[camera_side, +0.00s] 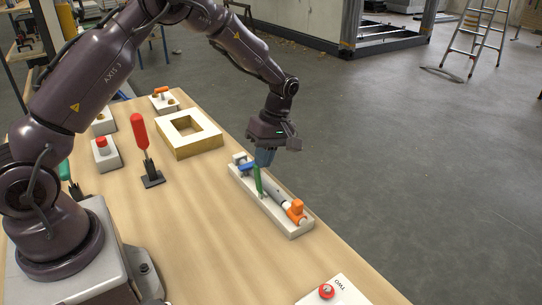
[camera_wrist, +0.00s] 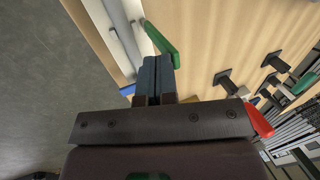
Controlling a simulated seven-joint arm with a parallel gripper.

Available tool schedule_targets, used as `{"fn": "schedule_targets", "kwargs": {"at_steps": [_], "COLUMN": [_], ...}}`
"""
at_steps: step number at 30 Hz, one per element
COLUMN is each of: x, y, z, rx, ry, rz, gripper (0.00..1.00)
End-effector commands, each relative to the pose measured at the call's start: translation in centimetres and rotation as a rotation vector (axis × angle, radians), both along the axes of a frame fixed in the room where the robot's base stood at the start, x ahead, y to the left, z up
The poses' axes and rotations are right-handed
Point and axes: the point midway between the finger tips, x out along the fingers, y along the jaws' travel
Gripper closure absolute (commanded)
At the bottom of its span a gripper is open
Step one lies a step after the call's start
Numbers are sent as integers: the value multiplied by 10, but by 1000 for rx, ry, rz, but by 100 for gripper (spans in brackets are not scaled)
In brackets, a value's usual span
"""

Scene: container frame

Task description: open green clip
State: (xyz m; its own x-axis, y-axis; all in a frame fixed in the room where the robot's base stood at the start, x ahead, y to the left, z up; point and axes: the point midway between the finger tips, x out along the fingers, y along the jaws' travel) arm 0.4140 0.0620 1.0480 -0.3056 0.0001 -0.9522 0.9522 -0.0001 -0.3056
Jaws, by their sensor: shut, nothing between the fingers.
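The green clip (camera_side: 258,181) stands up from the white base (camera_side: 293,232) of a long fixture at the table's right edge. In the wrist view the green clip (camera_wrist: 161,41) lies just beyond the fingertips, slanting to the right. My gripper (camera_side: 263,160) is shut and empty, pointing down over the fixture's far end. In the wrist view its blue-grey fingers (camera_wrist: 156,66) are together, beside the lower end of the clip; I cannot tell whether they touch it. A blue clip (camera_side: 246,167) sits close behind, partly hidden. An orange clip (camera_side: 295,210) is at the near end.
A square wooden frame (camera_side: 190,139) lies left of the fixture. A red-handled lever (camera_side: 140,134) stands upright on the table. A white panel with a red button (camera_side: 327,291) is at the near edge. The table middle is clear.

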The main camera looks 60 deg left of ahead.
Motion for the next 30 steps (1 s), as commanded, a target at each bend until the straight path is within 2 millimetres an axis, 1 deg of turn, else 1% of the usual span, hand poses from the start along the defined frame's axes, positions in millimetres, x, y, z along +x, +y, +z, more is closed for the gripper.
{"fn": "schedule_targets", "kwargs": {"at_steps": [10, 17, 20, 25, 26, 27, 30], "x": [13, 19, 29, 53, 57, 58, 63], "y": [-1, 0, 0, -1, -1, -1, 0], "z": [-5, -6, -5, -2, 0, 14, 39], "rx": [0, 0, 1, 0, 0, 0, 1], "ry": [0, 0, -2, -2, -3, -7, -7], "rz": [0, 0, 0, -1, -1, -1, 0], "gripper": [100, 100, 100, 100, 100, 100, 100]}}
